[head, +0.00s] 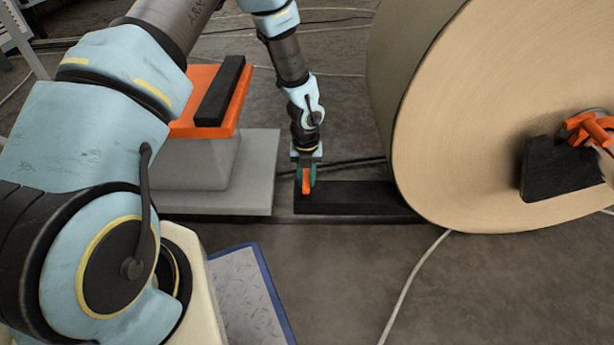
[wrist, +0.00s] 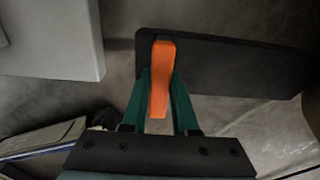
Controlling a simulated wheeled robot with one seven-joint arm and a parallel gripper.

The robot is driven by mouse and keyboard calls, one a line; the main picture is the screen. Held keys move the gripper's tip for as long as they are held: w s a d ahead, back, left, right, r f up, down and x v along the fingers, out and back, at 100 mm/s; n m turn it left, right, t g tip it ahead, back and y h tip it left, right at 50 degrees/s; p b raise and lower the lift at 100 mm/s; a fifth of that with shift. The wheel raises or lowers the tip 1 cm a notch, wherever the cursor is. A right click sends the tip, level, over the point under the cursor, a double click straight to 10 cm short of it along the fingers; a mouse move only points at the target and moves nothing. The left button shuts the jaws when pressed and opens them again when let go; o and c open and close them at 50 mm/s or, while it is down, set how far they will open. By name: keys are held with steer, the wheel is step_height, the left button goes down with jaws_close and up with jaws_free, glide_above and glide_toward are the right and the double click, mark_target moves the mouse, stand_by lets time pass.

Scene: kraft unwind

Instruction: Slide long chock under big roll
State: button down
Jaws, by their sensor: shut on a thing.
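The big roll (head: 480,110) is a large tan kraft roll standing on its rim at the right in the head view. The long chock (head: 360,197) is a black bar lying on the floor. Its right end reaches the lower left edge of the roll; how far it goes under is hidden. It also shows in the wrist view (wrist: 235,65), with an orange handle (wrist: 161,75) at its left end. My gripper (head: 306,180) points down at the chock's left end, and its green fingers are shut on the orange handle.
An orange-topped grey stand (head: 215,125) holding another black bar (head: 219,90) is left of my gripper. A black block (head: 555,170) with an orange clamp is at the roll's face. A pale cable (head: 412,285) crosses the floor. A blue-edged metal plate (head: 245,295) lies in front.

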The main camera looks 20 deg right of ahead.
mark_target(347, 191)
steer(key=f+b, duration=0.5)
steer(key=d+f+b, duration=0.1)
steer(key=f+b, duration=0.2)
steer(key=shift+s+f, duration=0.15)
steer(key=shift+f, duration=0.05)
steer(key=s+d, duration=0.1)
steer(key=d, duration=0.1)
steer(key=s+d+p, duration=0.1)
steer(key=d, duration=0.2)
steer(key=s+d, duration=0.1)
steer(key=d, duration=0.1)
steer(key=shift+s+d+r, duration=0.15)
steer(key=shift+s+d, duration=0.5)
steer(key=shift+d, duration=0.3)
steer(key=shift+s+d, duration=0.25)
steer(key=shift+d, duration=0.25)
steer(key=shift+s+d+p, duration=0.2)
steer(key=shift+s+d, duration=0.1)
steer(key=shift+d, duration=0.35)
steer(key=shift+s+d+p, duration=0.15)
steer(key=shift+s+d, duration=0.15)
steer(key=shift+d, duration=0.35)
steer(key=c, duration=0.6)
jaws_free()
steer(key=shift+a, duration=0.1)
step_height(347, 191, up, 11)
steer(key=p, duration=0.5)
steer(key=shift+f, duration=0.2)
steer(key=shift+w, duration=0.1)
